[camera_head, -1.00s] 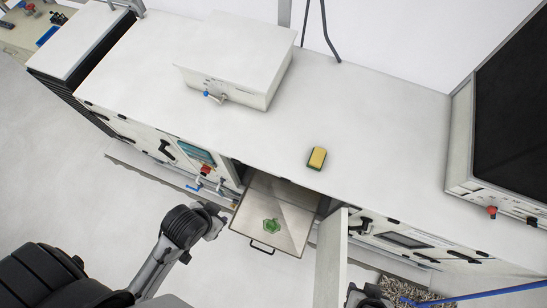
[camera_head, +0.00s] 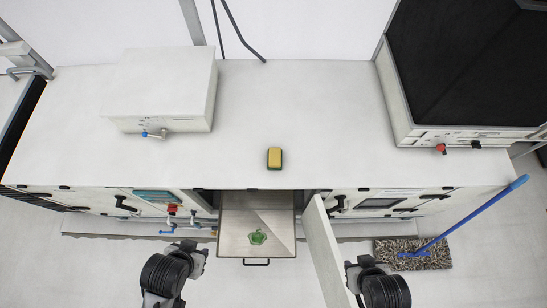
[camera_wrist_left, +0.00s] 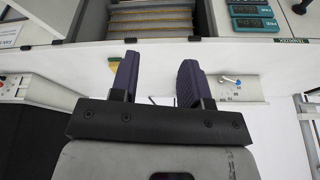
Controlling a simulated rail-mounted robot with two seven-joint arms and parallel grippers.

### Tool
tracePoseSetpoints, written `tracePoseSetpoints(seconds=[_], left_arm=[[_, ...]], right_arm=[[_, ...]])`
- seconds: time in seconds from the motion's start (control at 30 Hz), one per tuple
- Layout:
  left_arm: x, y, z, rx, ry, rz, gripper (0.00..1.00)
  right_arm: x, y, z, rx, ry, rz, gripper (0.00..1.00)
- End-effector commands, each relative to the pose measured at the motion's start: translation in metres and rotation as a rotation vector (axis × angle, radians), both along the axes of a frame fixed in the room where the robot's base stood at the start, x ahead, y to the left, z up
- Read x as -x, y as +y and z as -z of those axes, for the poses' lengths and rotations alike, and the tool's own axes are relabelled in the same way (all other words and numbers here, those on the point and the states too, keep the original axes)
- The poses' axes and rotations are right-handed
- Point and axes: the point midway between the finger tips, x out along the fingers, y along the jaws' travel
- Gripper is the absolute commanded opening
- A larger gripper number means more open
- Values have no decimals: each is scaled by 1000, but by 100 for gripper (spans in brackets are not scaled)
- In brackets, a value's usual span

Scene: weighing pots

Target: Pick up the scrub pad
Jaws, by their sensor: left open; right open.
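The scrub pad (camera_head: 274,158) is a small yellow block with a dark green side, lying on the white counter near its front edge, above the open drawer. It also shows in the left wrist view (camera_wrist_left: 114,64), partly hidden behind a finger. My left gripper (camera_wrist_left: 157,78) is open, with two dark purple fingers apart and nothing between them. In the head view it is in front of the counter, left of the drawer and away from the pad. My right gripper (camera_head: 352,272) is low in the head view, right of the open door panel; its fingers are hard to make out.
An open drawer (camera_head: 230,245) holding a green item (camera_head: 258,237) juts out below the counter. A door panel (camera_head: 328,250) stands open beside it. A white box device (camera_head: 165,85) is at left, a dark-topped unit (camera_head: 395,95) at right. The counter around the pad is clear.

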Motion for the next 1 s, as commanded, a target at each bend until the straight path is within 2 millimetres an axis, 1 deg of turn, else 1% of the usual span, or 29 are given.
tracePoseSetpoints(seconds=[0.03,0.4,0.47,0.7,0.77,0.87,0.97,1.0], left_arm=[[0,0,0,0,0,0,43],[0,0,0,0,0,0,78],[0,0,0,0,0,0,83],[-2,0,0,0,-5,0,83],[-10,0,0,0,-24,1,83],[-35,5,-4,-16,-88,9,83],[-71,19,-15,-70,-182,38,83],[-87,27,-22,-102,-223,52,83]], right_arm=[[0,0,0,0,0,0,43],[0,0,0,0,0,0,43],[0,0,0,0,0,0,43],[0,0,1,0,0,0,43],[0,0,4,0,0,0,43],[0,0,13,0,0,0,43],[0,0,24,0,-1,0,43],[0,0,29,0,-1,0,43]])
